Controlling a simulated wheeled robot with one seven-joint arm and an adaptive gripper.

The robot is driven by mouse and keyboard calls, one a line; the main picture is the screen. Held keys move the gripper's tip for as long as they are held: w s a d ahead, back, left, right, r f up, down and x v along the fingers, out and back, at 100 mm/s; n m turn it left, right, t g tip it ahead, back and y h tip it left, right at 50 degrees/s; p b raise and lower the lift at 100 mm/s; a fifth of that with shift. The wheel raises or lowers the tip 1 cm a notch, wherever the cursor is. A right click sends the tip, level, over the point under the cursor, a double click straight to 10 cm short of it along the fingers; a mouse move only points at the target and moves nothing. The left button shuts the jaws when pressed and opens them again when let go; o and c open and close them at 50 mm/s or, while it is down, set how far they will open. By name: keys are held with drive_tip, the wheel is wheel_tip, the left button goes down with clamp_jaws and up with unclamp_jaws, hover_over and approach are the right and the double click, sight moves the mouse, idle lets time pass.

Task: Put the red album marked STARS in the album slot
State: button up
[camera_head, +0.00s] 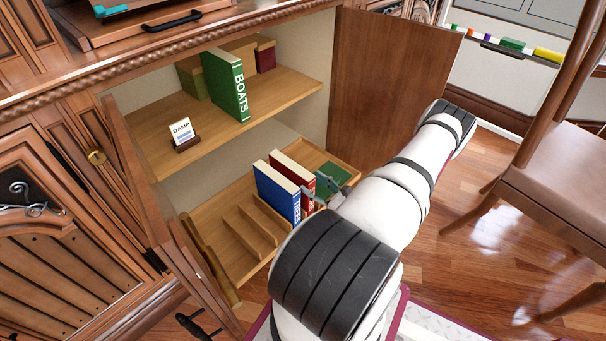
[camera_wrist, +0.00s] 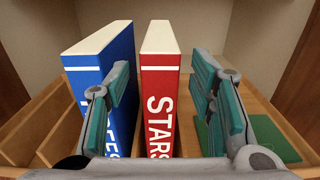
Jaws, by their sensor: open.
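The red album marked STARS (camera_wrist: 160,95) stands upright on the pull-out lower tray, spine towards me; it also shows in the head view (camera_head: 293,172). My gripper (camera_wrist: 159,72) is open, with one finger on each side of the red album in the wrist view. The left finger overlaps the blue album (camera_wrist: 102,70) in the picture; I cannot tell whether it touches. In the head view my gripper (camera_head: 325,190) is partly hidden by my arm. Empty divided slots (camera_head: 250,228) lie left of the blue album; no label shows which is the album slot.
A green flat item (camera_head: 337,174) lies on the tray right of the red album. The upper shelf (camera_head: 200,137) holds a green BOATS book (camera_head: 228,85) and a DAMP card (camera_head: 181,133). Open cabinet doors flank the tray, the right one (camera_head: 385,90) behind my arm. A chair (camera_head: 560,165) stands right.

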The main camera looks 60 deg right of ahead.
drive_tip(key=shift+p+v, duration=0.3)
drive_tip(key=shift+v, duration=1.5)
